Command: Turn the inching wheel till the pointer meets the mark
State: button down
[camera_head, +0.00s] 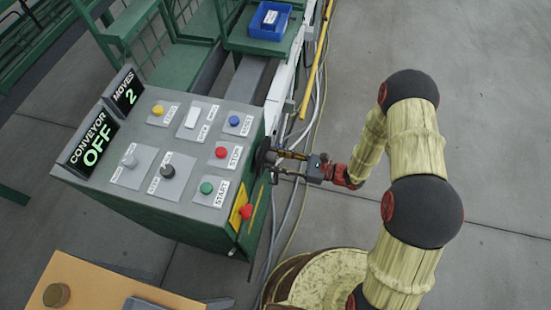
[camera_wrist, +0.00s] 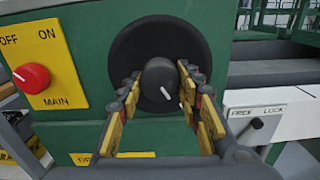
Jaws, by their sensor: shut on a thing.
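A short white line, which looks like the pointer, shows on the knob's face, pointing down and right. My gripper (camera_wrist: 160,95) is shut on the knob, with a yellow-padded finger on either side. In the head view, the wheel (camera_head: 264,154) is edge-on at the console's right side and my gripper (camera_head: 283,163) reaches it from the right. I cannot make out the mark for certain.
A red MAIN knob (camera_wrist: 32,77) on a yellow OFF/ON plate is left of the wheel. A FREE/LOCK lever (camera_wrist: 252,127) is to the right. The console top (camera_head: 150,200) carries several buttons and displays reading CONVEYOR OFF and MOVES 2. Cables lie on the floor beside it.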

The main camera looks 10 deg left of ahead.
jog(key=m+p, duration=0.2)
jog(key=m, duration=0.1)
jog(key=shift+r, duration=0.2)
jog(key=shift+f+m+p, duration=0.15)
jog(key=shift+m+p, duration=0.4)
jog(key=shift+m, duration=0.45)
jog(key=c, duration=1.2)
grip_release()
jog(key=d, duration=0.8)
jog(key=s+d, duration=0.1)
jog(key=d, duration=0.3)
